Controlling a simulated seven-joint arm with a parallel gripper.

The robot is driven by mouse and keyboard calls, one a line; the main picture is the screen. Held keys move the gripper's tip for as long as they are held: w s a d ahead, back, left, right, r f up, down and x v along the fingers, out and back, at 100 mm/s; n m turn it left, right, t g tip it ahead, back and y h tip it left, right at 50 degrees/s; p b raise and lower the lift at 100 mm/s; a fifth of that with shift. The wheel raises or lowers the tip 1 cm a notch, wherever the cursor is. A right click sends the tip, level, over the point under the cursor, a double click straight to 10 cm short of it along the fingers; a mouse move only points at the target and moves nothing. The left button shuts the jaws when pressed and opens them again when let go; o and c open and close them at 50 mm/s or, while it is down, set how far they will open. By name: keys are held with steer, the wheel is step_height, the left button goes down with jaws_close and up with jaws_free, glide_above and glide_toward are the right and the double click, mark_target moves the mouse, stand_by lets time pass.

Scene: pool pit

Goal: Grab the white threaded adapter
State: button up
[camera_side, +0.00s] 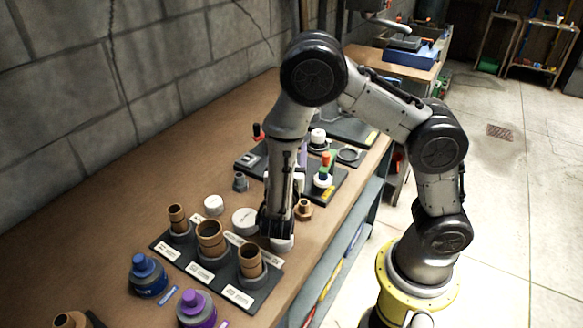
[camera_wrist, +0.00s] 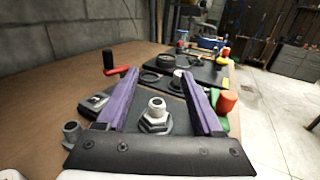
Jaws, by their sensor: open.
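In the side view my forearm hides the adapter, and only a bit of purple finger shows beside the arm.
A grey fitting (camera_wrist: 72,132) stands at left, near a red-handled tool (camera_wrist: 108,65). A red-and-green item (camera_wrist: 227,104) is close beside the right finger. A board with brown pipe fittings (camera_side: 213,284), a blue bottle (camera_side: 148,274) and a purple bottle (camera_side: 196,308) stand in front. The bench's left back is clear.

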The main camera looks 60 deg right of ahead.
step_height(320, 180, down, 6)
steer(key=shift+f, duration=0.2)
steer(key=shift+d+f, duration=0.1)
steer(key=shift+d, duration=0.25)
steer(key=shift+x, duration=3.5)
steer(key=shift+w, duration=0.1)
steer(key=shift+c, duration=0.2)
jaws_close()
